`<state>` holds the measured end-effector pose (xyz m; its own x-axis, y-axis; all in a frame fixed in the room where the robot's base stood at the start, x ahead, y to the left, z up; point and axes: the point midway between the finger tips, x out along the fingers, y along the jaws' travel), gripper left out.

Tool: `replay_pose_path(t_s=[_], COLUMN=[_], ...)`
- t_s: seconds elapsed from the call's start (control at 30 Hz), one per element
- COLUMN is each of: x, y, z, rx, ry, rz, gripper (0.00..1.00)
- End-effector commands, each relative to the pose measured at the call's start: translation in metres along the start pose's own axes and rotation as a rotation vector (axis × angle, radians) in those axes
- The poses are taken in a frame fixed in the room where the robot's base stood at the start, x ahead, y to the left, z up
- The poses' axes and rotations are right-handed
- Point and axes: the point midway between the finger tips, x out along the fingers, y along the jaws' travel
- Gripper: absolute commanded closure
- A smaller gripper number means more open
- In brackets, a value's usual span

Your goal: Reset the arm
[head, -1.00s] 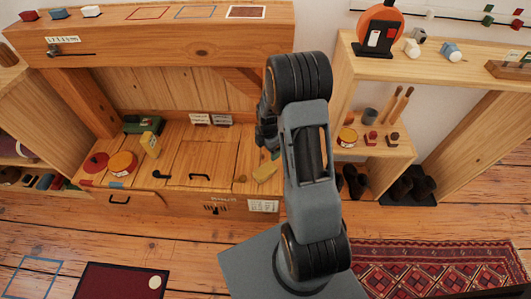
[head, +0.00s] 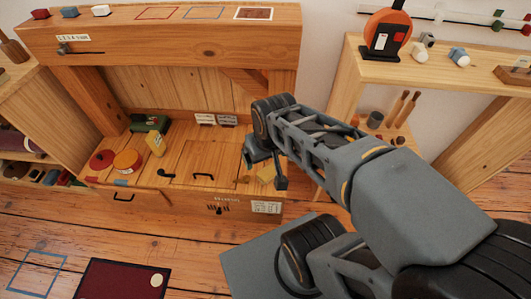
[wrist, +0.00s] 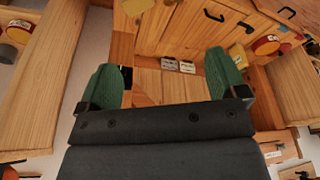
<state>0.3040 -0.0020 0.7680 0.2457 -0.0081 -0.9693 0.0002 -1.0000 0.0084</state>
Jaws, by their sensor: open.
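My gripper (wrist: 167,85) is open in the wrist view, its two green pads wide apart with nothing between them. The wooden bench and its panelling lie beyond the pads. In the head view my arm bends toward the left, with its wrist end in front of the bench's right side.
A wooden shelf (head: 480,72) stands at right. A dark red mat (head: 118,281) lies on the floor.

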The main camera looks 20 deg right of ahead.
Motion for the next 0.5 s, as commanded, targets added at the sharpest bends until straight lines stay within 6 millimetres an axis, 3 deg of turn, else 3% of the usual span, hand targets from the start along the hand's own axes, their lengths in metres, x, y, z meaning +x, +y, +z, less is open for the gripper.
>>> replay_pose_path(t_s=[0.3,0.5], x=[-0.003,-0.027], y=[0.0,-0.001], z=[-0.001,-0.005], rx=[-0.002,-0.008], ry=[-0.001,-0.018], rz=[0.0,-0.001], gripper=[0.09,0.09])
